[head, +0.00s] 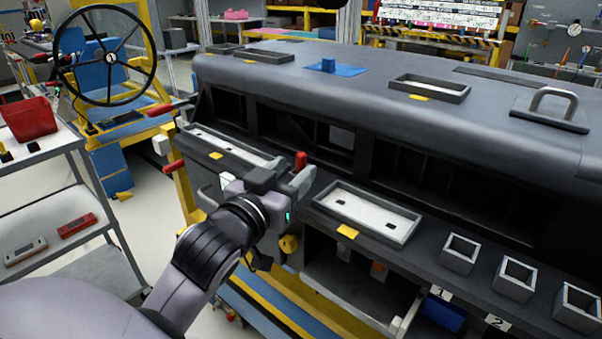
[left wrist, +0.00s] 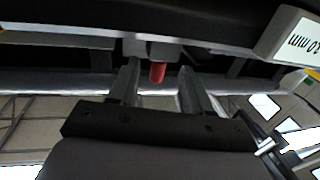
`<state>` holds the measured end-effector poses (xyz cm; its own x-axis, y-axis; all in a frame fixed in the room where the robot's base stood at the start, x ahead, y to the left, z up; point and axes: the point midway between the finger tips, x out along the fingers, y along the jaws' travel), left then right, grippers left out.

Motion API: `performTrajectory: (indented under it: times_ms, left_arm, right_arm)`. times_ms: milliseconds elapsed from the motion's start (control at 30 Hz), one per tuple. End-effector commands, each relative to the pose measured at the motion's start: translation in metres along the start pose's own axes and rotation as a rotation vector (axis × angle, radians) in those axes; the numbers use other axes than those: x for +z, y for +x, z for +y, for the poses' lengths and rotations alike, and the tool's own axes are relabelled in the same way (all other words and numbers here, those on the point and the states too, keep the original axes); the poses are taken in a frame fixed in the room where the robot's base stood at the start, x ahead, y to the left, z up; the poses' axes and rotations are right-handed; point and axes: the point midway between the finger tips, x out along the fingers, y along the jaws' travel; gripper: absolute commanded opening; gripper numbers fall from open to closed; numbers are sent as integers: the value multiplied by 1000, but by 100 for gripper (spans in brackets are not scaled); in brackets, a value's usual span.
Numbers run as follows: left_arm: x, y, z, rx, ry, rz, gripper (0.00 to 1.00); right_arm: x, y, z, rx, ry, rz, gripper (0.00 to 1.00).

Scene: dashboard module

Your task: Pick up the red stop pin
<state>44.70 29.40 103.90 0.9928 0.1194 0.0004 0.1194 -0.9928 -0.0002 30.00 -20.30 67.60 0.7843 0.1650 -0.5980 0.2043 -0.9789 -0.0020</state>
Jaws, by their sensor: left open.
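The red stop pin (head: 300,160) stands upright at the front ledge of the dashboard module, between two white-floored trays. My left gripper (head: 292,178) is at the ledge, right by the pin, and hides part of it in the head view. In the left wrist view the red pin (left wrist: 157,72) shows between the two spread fingers of the left gripper (left wrist: 161,75), nearer the left finger. The fingers are open, with visible gaps beside the pin. My right gripper is in neither view.
The dashboard module (head: 380,75) has a left tray (head: 232,143), a right tray (head: 368,212) and several square sockets (head: 460,253) along its front. A steering wheel (head: 108,58) and a shelf cart (head: 45,210) stand at the left. A white "20 mm" block (left wrist: 292,35) shows in the wrist view.

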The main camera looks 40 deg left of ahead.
Motion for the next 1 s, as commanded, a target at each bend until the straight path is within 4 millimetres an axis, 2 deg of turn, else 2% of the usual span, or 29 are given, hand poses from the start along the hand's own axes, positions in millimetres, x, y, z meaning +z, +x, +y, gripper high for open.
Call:
performTrajectory:
  times_ms: [400,733,867,900,1000]
  left_arm:
    - [-4,46,2,-1,0,-1,48]
    - [-3,51,2,-1,0,0,48]
    - [-3,51,2,-1,0,-1,6]
    - [-3,51,2,-1,0,-1,0]
    - [-3,51,2,-1,0,0,0]
  right_arm:
    - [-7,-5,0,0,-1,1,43]
    - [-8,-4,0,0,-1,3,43]
    - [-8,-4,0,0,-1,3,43]
    - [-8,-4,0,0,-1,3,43]
    - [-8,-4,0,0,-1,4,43]
